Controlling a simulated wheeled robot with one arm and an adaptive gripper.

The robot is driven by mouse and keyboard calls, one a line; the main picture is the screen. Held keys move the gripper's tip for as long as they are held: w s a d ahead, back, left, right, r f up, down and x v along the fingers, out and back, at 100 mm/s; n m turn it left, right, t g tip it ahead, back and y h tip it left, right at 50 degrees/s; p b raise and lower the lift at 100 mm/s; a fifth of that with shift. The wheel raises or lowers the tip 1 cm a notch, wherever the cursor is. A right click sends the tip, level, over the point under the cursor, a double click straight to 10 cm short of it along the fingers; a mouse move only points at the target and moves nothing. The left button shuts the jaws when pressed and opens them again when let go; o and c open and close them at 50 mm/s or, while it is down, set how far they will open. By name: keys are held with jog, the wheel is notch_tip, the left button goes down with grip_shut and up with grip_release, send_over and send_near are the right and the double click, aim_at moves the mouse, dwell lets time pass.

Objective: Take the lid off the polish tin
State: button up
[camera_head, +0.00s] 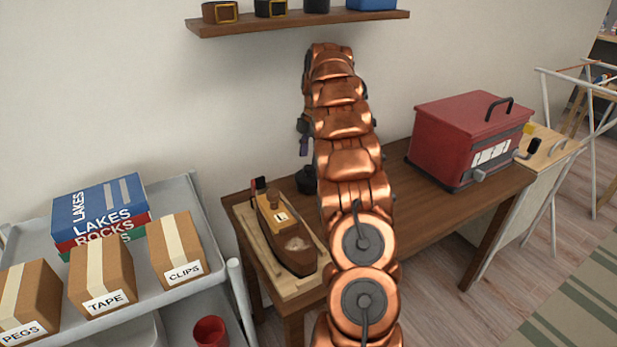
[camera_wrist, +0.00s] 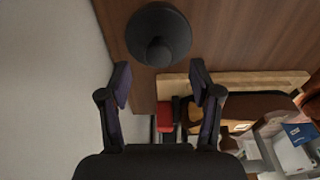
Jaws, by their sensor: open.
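A dark round tin with a knob on its lid, which I take for the polish tin (camera_wrist: 158,38), stands on the wooden table near the wall. In the head view the tin (camera_head: 306,181) is partly hidden behind my arm. The lid appears to be on it; the tin's body is mostly hidden from above. My gripper (camera_wrist: 160,80) is open and empty, its two fingers apart, with the knob just beyond the fingertips in the wrist view. In the head view my gripper (camera_head: 304,147) hangs above the tin, mostly hidden by my arm.
A model boat (camera_head: 284,235) lies on a wooden board left of the tin. A red box (camera_head: 455,145) stands on the table (camera_head: 405,200) to the right. A shelf (camera_head: 300,22) hangs above. A grey cart (camera_head: 200,282) with boxes and books stands at left.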

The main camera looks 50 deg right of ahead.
aim_at(309, 167)
notch_tip(309, 167, down, 5)
jog(key=shift+w+a+r, duration=0.1)
jog(key=shift+a, duration=0.05)
grip_shut()
dwell(0.6)
